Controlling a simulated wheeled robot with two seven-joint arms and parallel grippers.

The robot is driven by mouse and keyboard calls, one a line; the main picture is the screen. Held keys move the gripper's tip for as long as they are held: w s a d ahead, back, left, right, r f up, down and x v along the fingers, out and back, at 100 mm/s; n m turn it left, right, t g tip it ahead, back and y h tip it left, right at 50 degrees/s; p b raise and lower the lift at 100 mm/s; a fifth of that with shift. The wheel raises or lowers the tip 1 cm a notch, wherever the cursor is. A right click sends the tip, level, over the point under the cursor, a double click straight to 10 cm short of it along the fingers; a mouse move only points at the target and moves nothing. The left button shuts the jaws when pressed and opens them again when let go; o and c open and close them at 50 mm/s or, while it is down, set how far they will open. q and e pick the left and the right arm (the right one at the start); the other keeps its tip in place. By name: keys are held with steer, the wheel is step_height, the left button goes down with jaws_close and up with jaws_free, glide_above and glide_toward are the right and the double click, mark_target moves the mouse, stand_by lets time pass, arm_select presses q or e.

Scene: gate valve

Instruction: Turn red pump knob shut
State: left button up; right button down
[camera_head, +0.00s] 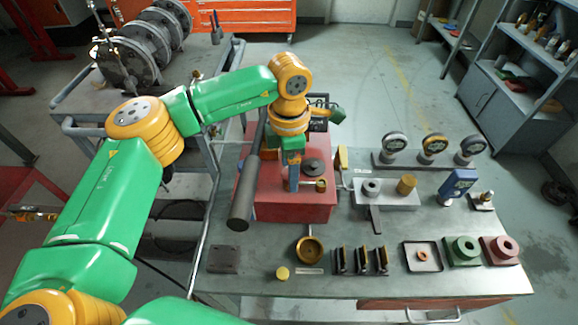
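The red pump (306,208) is a box-shaped unit on the grey workbench, left of the picture's middle. A small brass-coloured knob (320,185) sticks out at its front right, and a dark round cap (312,165) sits on its top. My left arm reaches in from the left and bends down over the pump. My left gripper (293,186) points down just left of the brass knob, very close to it; contact cannot be told. Its fingers are small and partly overlapped, so their opening is unclear. My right gripper is out of view.
A thick dark pump handle (243,198) slants along the pump's left side. A grey block (388,194) with fittings stands to the right, with gauges (433,146) behind. A brass cup (309,248), dark clips and a square tray (423,257) line the front. Shelving stands at right.

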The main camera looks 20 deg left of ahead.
arm_select(q)
steer(key=shift+r, duration=0.35)
step_height(320, 180, up, 6)
steer(key=shift+r+b, duration=0.2)
steer(key=shift+b, duration=0.5)
